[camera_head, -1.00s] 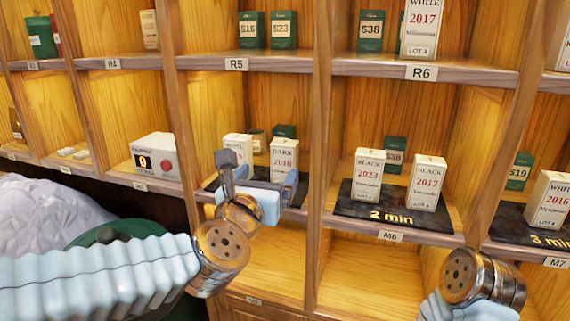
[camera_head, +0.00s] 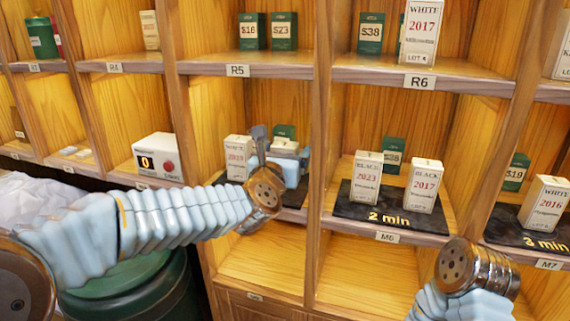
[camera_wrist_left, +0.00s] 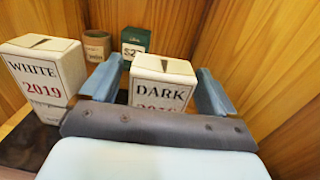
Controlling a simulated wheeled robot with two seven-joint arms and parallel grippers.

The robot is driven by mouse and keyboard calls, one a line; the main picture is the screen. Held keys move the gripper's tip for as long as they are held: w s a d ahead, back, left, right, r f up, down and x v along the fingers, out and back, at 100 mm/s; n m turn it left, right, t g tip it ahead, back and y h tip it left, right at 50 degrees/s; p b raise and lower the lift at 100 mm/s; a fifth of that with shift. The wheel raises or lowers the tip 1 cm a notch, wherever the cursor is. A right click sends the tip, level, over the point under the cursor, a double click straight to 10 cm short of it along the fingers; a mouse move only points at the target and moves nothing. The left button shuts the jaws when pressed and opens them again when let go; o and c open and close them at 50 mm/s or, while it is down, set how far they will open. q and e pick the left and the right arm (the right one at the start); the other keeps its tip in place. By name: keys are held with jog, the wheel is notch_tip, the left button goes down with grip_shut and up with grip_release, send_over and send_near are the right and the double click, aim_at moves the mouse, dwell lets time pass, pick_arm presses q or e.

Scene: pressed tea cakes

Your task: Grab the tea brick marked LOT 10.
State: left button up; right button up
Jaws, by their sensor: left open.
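The white DARK tea box (camera_wrist_left: 160,98) stands upright in the left wrist view, its date partly covered by my gripper's edge. In the head view my arm mostly hides it. My left gripper (camera_wrist_left: 159,80) is open, with one finger on each side of this box; I cannot tell whether they touch it. In the head view the left gripper (camera_head: 282,148) is inside the compartment left of M6. A WHITE 2019 box (camera_wrist_left: 42,75) stands to the left, also in the head view (camera_head: 238,157). No lot number is readable on either box. My right gripper is not visible.
Behind the DARK box are a brown tin (camera_wrist_left: 97,44) and a green price box (camera_wrist_left: 134,40). Wooden walls bound the compartment. To the right, BLACK 2023 (camera_head: 366,178) and BLACK 2017 (camera_head: 424,186) boxes stand on a "2 min" mat (camera_head: 352,208).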

pick_arm(q)
jog(key=c, duration=1.1)
jog(key=shift+c, duration=0.2)
